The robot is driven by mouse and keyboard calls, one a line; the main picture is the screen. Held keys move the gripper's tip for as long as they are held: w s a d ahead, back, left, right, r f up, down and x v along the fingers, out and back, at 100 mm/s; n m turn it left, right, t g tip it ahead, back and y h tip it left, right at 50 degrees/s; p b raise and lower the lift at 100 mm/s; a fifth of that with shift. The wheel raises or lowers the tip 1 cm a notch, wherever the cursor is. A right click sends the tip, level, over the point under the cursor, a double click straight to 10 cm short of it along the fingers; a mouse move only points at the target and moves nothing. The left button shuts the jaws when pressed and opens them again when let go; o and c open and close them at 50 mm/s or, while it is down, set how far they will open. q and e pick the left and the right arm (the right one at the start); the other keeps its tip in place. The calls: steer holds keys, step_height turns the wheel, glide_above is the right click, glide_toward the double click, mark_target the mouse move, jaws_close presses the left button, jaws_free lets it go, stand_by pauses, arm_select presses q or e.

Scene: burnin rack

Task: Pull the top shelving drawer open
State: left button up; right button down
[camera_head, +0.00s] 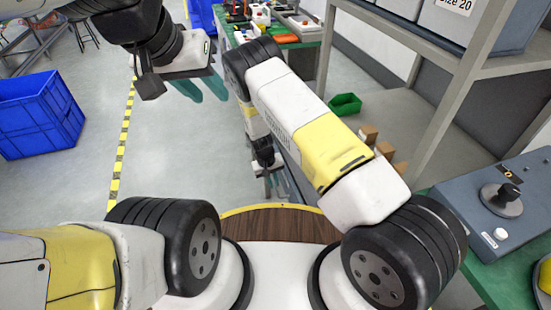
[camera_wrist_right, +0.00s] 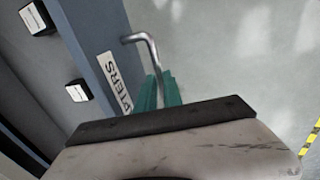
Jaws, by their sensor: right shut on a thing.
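The drawer front (camera_wrist_right: 92,42) is a blue-grey panel with a white label ending in "PTERS" in the right wrist view. A bent metal bar handle (camera_wrist_right: 146,48) stands out from it. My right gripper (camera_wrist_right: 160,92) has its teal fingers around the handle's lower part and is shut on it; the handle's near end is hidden. In the head view my right gripper (camera_head: 268,172) is small and low beside the shelving, partly hidden by my arm. My left gripper (camera_head: 203,86) hangs at the upper left, its teal fingers apart and empty.
Dark boxes with white labels (camera_wrist_right: 77,92) show behind the drawer front, in what looks like its interior. A grey shelving frame (camera_head: 335,60) stands right of my right arm. A blue crate (camera_head: 38,120) sits on the left floor. Floor left of the shelving is clear.

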steer(key=c, duration=1.5)
jaws_free()
steer(key=shift+r, duration=0.1)
steer(key=r, duration=0.2)
steer(key=a+r, duration=0.1)
steer(key=r, duration=0.4)
steer(key=shift+s+a+r, duration=0.2)
steer(key=shift+r, duration=0.05)
steer(key=s+d+r+m+y, duration=0.1)
steer(key=d+r, duration=0.2)
steer(key=r, duration=0.7)
steer(key=s+d+r+m+t+y, duration=0.1)
steer(key=d+r+y, duration=0.15)
steer(key=r, duration=0.85)
steer(key=s+d+r, duration=0.1)
steer(key=d+r, duration=0.2)
steer(key=r, duration=0.7)
steer(key=s+d+r+t, duration=0.1)
steer(key=s+d+r, duration=0.2)
steer(key=s+r, duration=0.2)
steer(key=s+d+r+t, duration=0.2)
steer(key=s+d+r, duration=0.2)
steer(key=s, duration=0.4)
steer(key=s+d+r+m+t, duration=0.1)
steer(key=s+d+r, duration=0.3)
steer(key=s+r, duration=0.2)
steer(key=shift+s+r+y, duration=0.35)
steer(key=shift+s, duration=0.5)
